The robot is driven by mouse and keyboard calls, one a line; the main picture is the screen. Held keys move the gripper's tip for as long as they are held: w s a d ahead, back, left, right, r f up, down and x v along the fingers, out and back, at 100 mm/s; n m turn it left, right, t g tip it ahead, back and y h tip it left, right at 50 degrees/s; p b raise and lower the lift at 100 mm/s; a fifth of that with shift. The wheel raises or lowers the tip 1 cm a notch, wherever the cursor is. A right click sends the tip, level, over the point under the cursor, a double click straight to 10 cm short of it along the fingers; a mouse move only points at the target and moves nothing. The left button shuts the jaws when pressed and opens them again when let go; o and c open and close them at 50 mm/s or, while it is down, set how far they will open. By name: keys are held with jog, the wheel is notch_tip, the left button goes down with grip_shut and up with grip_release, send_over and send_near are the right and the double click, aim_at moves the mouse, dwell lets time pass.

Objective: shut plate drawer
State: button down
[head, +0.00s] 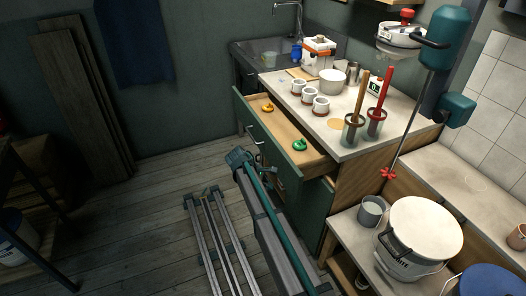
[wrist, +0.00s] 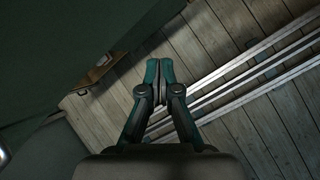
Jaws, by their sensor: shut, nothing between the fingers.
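The plate drawer (head: 285,135) is pulled well out from the dark green cabinet, under the light worktop. Its green front (head: 268,142) faces the open floor. An orange item (head: 267,107) and a green ring-like item (head: 299,145) lie inside on the wooden bottom. My gripper (wrist: 165,68) is shut and empty in the wrist view, with the plank floor beyond its fingertips. A dark green panel (wrist: 70,45) fills the upper left there; I cannot tell whether it is the drawer front. My arm covers part of the cabinet front in the head view.
Three white cups (head: 309,95), a white bowl (head: 332,81) and two jars with red (head: 377,115) and tan (head: 353,125) handles stand on the worktop. A large lidded bucket (head: 422,232) stands at the lower right. The floor (head: 160,190) left of the drawer is clear.

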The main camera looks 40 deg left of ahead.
jog(key=a+r+n+t, duration=0.3)
jog(key=a+r+n, duration=0.5)
jog(key=a+r, duration=0.7)
jog(key=p, duration=0.2)
send_near(269, 151)
notch_tip(269, 151, down, 5)
jog(key=w, duration=0.3)
jog(key=shift+w+d+r+h, duration=0.15)
jog(key=shift+w+d+h, duration=0.15)
jog(key=shift+w+d, duration=0.35)
